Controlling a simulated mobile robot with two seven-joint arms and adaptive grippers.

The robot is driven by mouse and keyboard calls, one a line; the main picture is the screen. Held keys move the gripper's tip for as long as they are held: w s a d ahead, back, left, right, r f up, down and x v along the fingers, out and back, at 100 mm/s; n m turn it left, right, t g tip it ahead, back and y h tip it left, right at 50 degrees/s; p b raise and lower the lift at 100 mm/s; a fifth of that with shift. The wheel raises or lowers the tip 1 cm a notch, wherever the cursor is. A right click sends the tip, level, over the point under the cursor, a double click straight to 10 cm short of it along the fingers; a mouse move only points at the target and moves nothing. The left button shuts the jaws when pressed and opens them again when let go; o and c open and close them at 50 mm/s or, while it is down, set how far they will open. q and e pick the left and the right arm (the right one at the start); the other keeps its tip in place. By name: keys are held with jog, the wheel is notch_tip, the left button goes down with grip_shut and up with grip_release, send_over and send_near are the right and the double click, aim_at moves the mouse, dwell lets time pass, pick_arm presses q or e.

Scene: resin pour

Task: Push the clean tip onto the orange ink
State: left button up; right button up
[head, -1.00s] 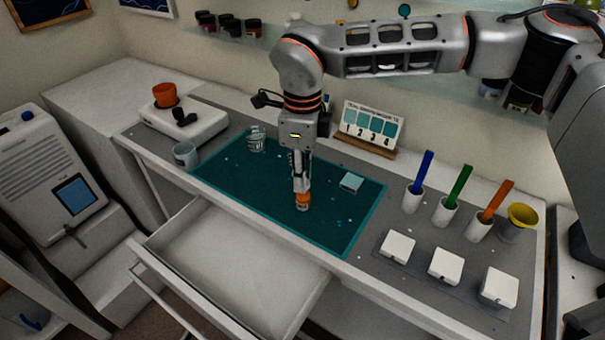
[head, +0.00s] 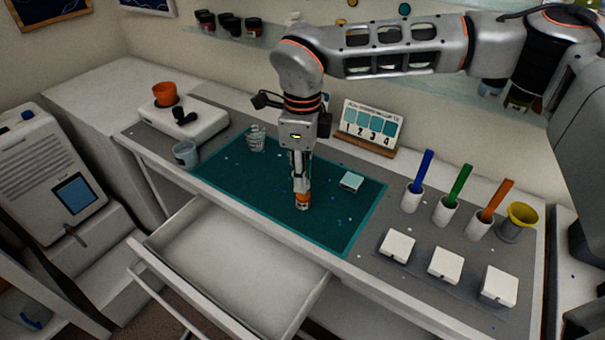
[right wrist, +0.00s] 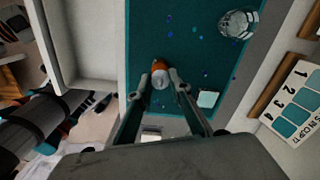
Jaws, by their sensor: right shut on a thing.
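My right gripper (head: 301,187) points straight down over the teal mat (head: 225,176). It is shut on a small orange-and-white thing, the orange ink (head: 303,200), at or just above the mat. In the right wrist view, the orange ink (right wrist: 160,77) shows a pale rounded part and an orange band between the fingertips. I cannot make out a separate clean tip. A small pale-blue square thing (head: 351,182) lies on the mat to the right of the gripper. My left gripper is out of view.
A clear glass (head: 256,139) stands at the mat's back left and a grey cup (head: 185,155) at its left edge. White holders with blue, green and orange sticks (head: 495,201) and white blocks (head: 445,266) stand right. An open drawer (head: 235,262) juts out in front.

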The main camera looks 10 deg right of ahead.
jog(key=o, duration=0.7)
jog(key=shift+o, duration=0.2)
jog(key=o, duration=0.5)
jog(key=shift+c, duration=0.2)
jog(key=shift+r+p, duration=0.9)
jog(key=shift+r, duration=0.5)
jog(key=shift+r+p, duration=1.35)
jog(key=shift+r, duration=0.75)
jog(key=shift+c, duration=0.3)
